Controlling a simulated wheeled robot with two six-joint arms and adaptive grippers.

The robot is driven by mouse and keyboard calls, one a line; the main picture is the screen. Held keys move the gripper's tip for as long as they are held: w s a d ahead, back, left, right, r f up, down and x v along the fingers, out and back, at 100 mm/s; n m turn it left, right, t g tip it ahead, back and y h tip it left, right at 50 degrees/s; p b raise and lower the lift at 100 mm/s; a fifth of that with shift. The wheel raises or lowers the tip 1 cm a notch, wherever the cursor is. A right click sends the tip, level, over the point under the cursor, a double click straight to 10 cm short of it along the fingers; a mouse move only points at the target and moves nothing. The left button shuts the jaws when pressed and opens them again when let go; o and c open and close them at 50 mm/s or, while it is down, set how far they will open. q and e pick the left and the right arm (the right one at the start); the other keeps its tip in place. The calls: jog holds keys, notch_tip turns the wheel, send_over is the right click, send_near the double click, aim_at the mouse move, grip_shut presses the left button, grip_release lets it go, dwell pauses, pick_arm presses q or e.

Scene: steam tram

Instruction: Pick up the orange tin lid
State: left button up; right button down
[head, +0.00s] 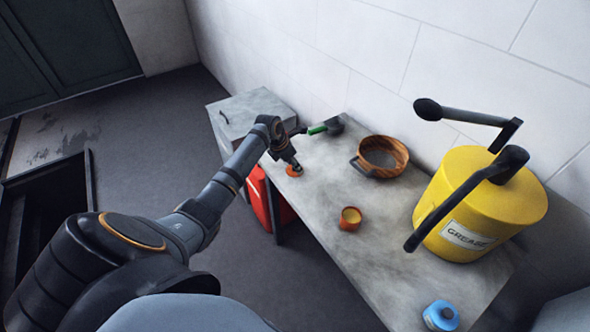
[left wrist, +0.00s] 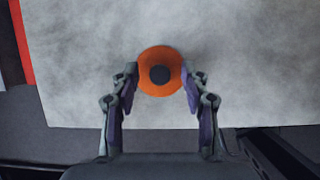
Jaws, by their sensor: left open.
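The orange tin lid (left wrist: 147,82) is a flat orange disc with a dark round knob (left wrist: 160,75) at its middle. It lies on the grey bench top near the bench's front edge. My left gripper (left wrist: 160,72) is open, with one finger on each side of the lid's near part. I cannot tell whether the fingers touch it. In the head view the left gripper (head: 291,168) is directly over the lid (head: 293,172) and hides part of it. My right gripper is not in view.
On the bench (head: 300,214) stand an orange tin (head: 350,219), a brown round pan (head: 398,149), a yellow grease can (head: 455,205) with dark handles, and a blue container (head: 441,316). A green-handled tool (head: 319,129) lies behind the gripper. A red can (head: 262,201) stands below the bench.

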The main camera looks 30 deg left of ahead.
pick_arm(q)
jog(key=shift+r, duration=0.1)
jog(key=shift+c, duration=0.8)
grip_shut()
jog(key=shift+r, duration=0.3)
notch_tip(320, 180, up, 2)
jog(key=shift+r, duration=0.2)
jog(key=s+d+r+p, duration=0.7)
jog(key=s+d+r, duration=0.1)
jog(key=s+r, duration=0.2)
jog(key=shift+s+d+p, duration=0.25)
jog(key=shift+s+p, duration=0.05)
jog(key=shift+s, duration=0.35)
